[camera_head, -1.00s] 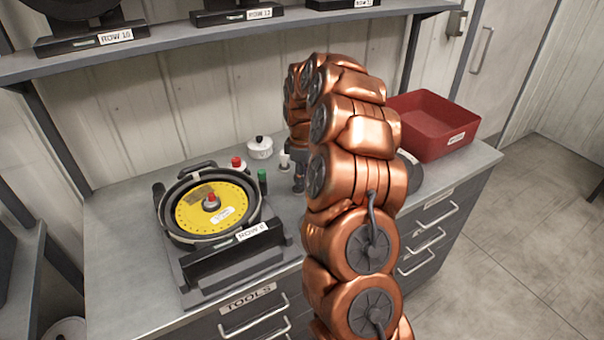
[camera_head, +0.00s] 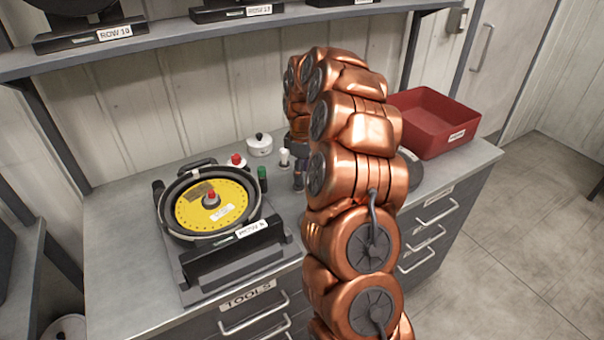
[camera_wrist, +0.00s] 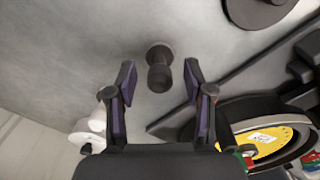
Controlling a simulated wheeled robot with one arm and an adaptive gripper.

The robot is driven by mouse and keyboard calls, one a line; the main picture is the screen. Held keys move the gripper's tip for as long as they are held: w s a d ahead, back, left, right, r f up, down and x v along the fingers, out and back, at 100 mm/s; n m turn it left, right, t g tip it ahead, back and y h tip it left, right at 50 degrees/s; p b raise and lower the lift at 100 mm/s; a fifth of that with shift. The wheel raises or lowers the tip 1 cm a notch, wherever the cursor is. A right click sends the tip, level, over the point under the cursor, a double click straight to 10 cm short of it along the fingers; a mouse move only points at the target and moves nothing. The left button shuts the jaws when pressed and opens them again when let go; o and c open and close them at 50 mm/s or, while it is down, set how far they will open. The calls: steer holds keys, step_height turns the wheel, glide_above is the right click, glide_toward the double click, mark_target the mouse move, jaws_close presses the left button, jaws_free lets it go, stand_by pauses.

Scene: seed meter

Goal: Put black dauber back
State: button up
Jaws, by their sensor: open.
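The black dauber (camera_wrist: 159,70) is a dark, short stem with a round end, standing on the grey bench in the wrist view. My gripper (camera_wrist: 160,80) is open, with a finger on each side of the dauber and visible gaps between. It does not grip the dauber. In the head view my gripper (camera_head: 299,176) is low over the bench, mostly behind my copper arm, and I cannot make out the black dauber there. The seed meter (camera_head: 211,203), with a yellow disc, sits in a dark stand to the left; it also shows in the wrist view (camera_wrist: 262,140).
A white-topped bottle (camera_head: 284,157), a green-capped piece (camera_head: 262,178), a red-capped jar (camera_head: 236,162) and a white lidded pot (camera_head: 260,146) stand near my gripper. A red bin (camera_head: 433,125) is at right. A shelf (camera_head: 190,37) runs above the bench.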

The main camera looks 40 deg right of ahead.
step_height(320, 180, up, 11)
steer(key=b, duration=0.2)
steer(key=shift+b, duration=0.35)
steer(key=shift+r, duration=0.1)
steer(key=s+a+r+m, duration=0.2)
steer(key=s+a+m, duration=0.1)
steer(key=s+a, duration=1.45)
steer(key=s+a+f+m+g, duration=0.1)
steer(key=s+a+f+m, duration=0.1)
steer(key=s, duration=0.8)
steer(key=s+a+f+m, duration=0.3)
steer(key=s+a+f, duration=0.2)
steer(key=s, duration=0.4)
steer(key=shift+s+f+g, duration=0.15)
steer(key=shift+s+g, duration=0.2)
steer(key=shift+g, duration=0.05)
